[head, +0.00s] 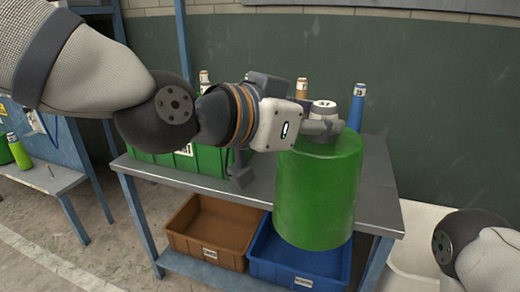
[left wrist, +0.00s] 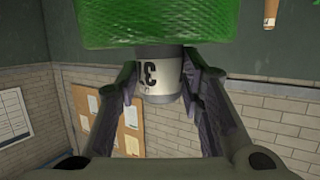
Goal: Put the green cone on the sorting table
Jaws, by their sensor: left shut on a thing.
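The green cone (head: 318,195) looks like a wide green cylinder with a narrow white numbered neck. My left gripper (head: 325,125) is shut on that neck, and the green body hangs below it, about upright. In the left wrist view the white neck (left wrist: 160,75) sits between both fingers, with the green mesh-textured body (left wrist: 150,22) beyond. The sorting table (head: 378,190) has a grey top and blue legs. The cone overlaps its front right part in the head view, its lower end showing below the front edge; contact cannot be told. My right gripper is out of view.
A green crate (head: 200,162) stands on the table's left part, partly behind my arm. Several tall numbered items, one blue (head: 357,105), stand along the back. A brown bin (head: 215,232) and a blue bin (head: 290,262) are below. Another bench (head: 50,180) is at far left.

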